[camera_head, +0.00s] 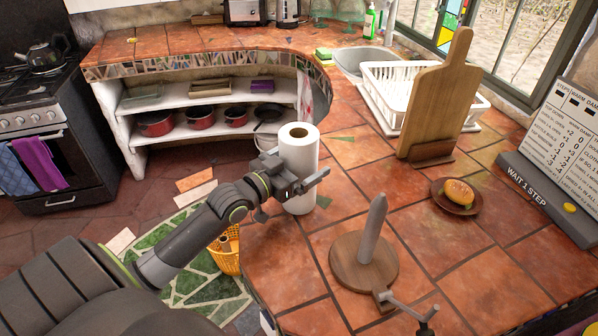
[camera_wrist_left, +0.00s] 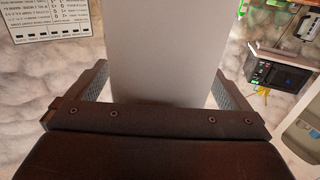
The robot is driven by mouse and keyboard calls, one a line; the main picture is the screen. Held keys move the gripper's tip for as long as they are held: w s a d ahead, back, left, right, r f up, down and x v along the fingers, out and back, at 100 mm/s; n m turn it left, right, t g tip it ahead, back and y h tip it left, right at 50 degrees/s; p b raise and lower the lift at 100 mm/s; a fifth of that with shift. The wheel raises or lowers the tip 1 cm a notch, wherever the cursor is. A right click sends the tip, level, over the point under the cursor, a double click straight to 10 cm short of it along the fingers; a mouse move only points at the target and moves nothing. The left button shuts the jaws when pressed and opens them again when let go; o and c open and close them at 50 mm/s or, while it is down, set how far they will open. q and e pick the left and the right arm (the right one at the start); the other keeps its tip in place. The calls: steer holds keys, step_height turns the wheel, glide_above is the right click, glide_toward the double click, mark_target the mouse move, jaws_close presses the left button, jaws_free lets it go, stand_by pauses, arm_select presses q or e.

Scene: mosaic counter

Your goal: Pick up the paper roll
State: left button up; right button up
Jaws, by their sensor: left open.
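The white paper roll (camera_head: 301,153) stands upright near the counter's left edge in the head view. My left gripper (camera_head: 312,183) is low at the roll's front side. In the left wrist view the pale roll (camera_wrist_left: 163,55) fills the middle, with a finger on each side. The left gripper (camera_wrist_left: 163,90) is open around it. A gap shows beside the left finger; I cannot tell whether either finger touches. The roll's lower front is partly hidden by the gripper. I do not make out my right gripper.
A round wooden board (camera_head: 346,270) with a grey upright cone (camera_head: 373,232) stands front right of the roll. A cutting board (camera_head: 437,95), a white dish rack (camera_head: 388,97) and a plate (camera_head: 441,200) with a bun are further right. Bare tiles lie between.

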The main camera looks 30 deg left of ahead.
arm_select(q)
steer(key=shift+w+d, duration=0.1)
steer(key=shift+w, duration=0.25)
